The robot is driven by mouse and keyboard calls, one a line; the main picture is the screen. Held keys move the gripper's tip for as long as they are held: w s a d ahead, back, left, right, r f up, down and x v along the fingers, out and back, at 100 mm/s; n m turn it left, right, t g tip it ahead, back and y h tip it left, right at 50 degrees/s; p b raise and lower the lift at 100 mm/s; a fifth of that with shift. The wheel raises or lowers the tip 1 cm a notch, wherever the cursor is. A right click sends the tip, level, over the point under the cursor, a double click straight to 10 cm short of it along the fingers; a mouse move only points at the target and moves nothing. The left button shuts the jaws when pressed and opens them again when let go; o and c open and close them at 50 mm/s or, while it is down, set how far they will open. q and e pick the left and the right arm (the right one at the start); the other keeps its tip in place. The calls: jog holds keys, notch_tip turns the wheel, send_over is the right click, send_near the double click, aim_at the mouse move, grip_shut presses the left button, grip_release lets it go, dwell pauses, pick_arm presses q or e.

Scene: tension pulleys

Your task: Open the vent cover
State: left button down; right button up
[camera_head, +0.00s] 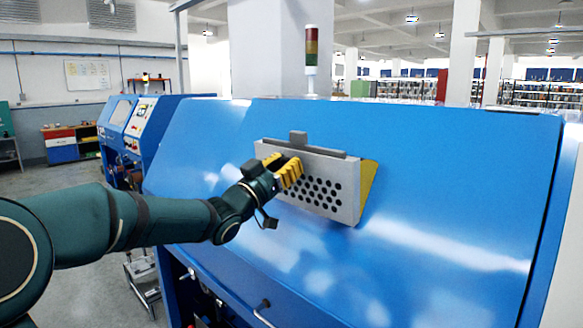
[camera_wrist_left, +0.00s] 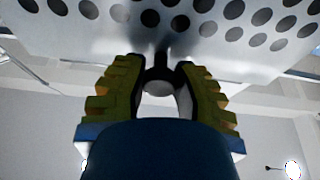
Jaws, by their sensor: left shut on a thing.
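The vent cover (camera_head: 325,188) is a light grey plate with rows of dark round holes on the large blue machine's sloping front. A yellow side face (camera_head: 368,186) shows behind its right edge. My left gripper (camera_head: 289,171), with yellow ribbed fingers, is at the cover's left part, partly hiding it. In the left wrist view the perforated cover (camera_wrist_left: 225,30) fills the top. There the fingers are on either side of a small rounded grey knob (camera_wrist_left: 159,78) by the cover, and the gripper is shut on it. My right gripper is not in view.
The blue machine panel (camera_head: 450,190) spreads wide around the cover, bare to the right. A dark grey block (camera_head: 298,139) stands at the cover's top edge. A signal light (camera_head: 311,50) rises behind the machine. A metal handle (camera_head: 263,312) is low at the front.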

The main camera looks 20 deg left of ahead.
pick_arm(q)
jog(key=shift+s+a+f+b, duration=0.1)
jog(key=shift+s+f+b, duration=0.2)
jog(key=shift+s, duration=0.05)
dwell(0.4)
jog(key=c, duration=0.6)
grip_release()
jog(key=shift+c, duration=0.2)
jog(key=v, duration=1.2)
jog(key=shift+f, duration=0.1)
